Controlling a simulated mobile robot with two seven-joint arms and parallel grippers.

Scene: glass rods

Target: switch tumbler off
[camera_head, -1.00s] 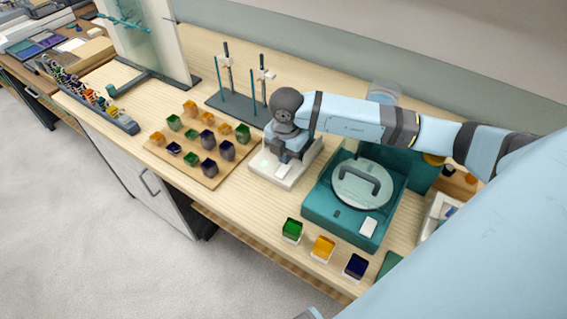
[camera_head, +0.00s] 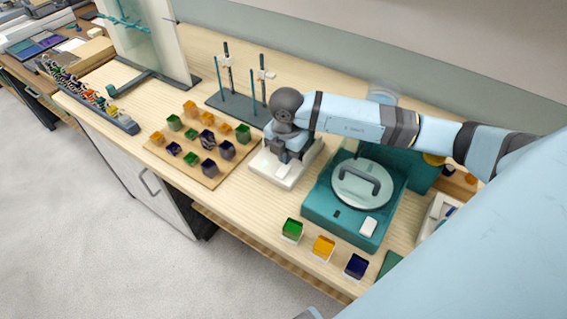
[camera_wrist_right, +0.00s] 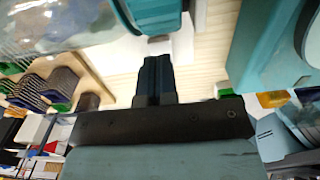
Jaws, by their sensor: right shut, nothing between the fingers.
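My right gripper (camera_head: 287,157) is shut and empty, pointing down over a small white-based device (camera_head: 270,172), which appears to be the tumbler. The arm hides much of this device. In the right wrist view the shut fingers (camera_wrist_right: 155,66) point at its white base (camera_wrist_right: 183,42), close to a small grey part (camera_wrist_right: 159,39) that looks like a switch. I cannot tell whether they touch. A clear drum with a teal rim (camera_wrist_right: 122,14) shows at the upper left of that view. My left gripper is not in view.
A teal machine (camera_head: 318,205) with a round handled lid stands right of the device. Green (camera_head: 292,229), yellow (camera_head: 323,246) and dark blue (camera_head: 355,265) cups sit along the front edge. A wooden board (camera_head: 210,183) of coloured cups is at left, a rod stand (camera_head: 222,101) behind.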

